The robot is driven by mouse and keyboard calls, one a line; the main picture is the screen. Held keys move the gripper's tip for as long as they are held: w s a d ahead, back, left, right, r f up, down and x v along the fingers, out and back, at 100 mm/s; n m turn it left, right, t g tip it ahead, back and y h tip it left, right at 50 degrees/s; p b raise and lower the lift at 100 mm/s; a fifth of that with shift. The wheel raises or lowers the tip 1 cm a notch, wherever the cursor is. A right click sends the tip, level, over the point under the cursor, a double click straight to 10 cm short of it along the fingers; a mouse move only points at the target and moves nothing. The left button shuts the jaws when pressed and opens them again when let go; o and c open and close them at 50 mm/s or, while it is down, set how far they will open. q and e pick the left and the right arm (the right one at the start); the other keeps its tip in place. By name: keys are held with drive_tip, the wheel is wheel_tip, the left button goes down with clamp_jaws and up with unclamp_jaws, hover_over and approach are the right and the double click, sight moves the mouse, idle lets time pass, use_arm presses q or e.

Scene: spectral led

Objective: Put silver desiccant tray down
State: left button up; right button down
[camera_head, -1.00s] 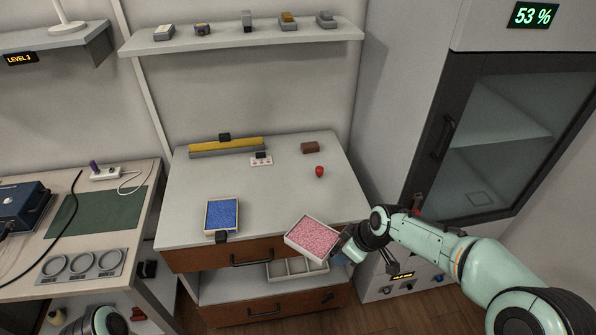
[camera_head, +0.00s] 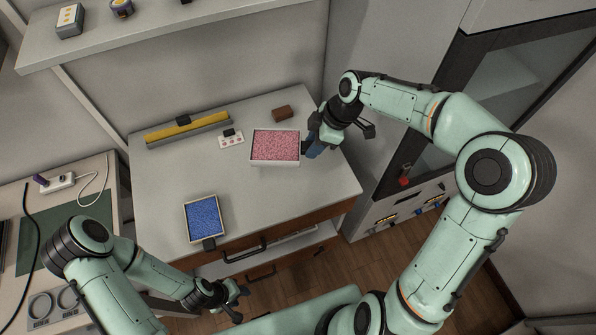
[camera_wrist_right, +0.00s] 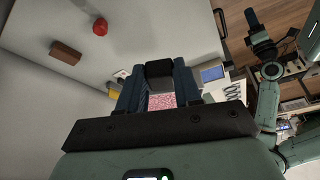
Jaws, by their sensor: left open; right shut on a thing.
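The silver-rimmed desiccant tray (camera_head: 275,163), filled with pink beads, is level over the back right part of the worktop in the head view. My right gripper (camera_head: 309,146) is shut on its right side. Whether its underside touches the worktop I cannot tell. In the right wrist view the pink beads (camera_wrist_right: 162,101) show between the dark fingers. My left gripper (camera_head: 228,297) is open and empty, in front of the drawers and away from the tray.
A blue-bead tray (camera_head: 206,219) lies at the worktop's front left. A yellow bar (camera_head: 187,129), a white card (camera_head: 231,139) and a brown block (camera_head: 282,113) lie behind. A red object (camera_wrist_right: 100,27) is on the worktop in the wrist view. The worktop's middle is clear.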

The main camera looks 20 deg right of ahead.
sight(306, 183)
wheel_tip(306, 183, down, 18)
drive_tip(key=shift+r, duration=0.2)
drive_tip(key=shift+f+b, duration=0.15)
drive_tip(key=shift+b, duration=0.2)
drive_tip(key=c, duration=0.9)
unclamp_jaws()
drive_tip(key=shift+o, duration=0.6)
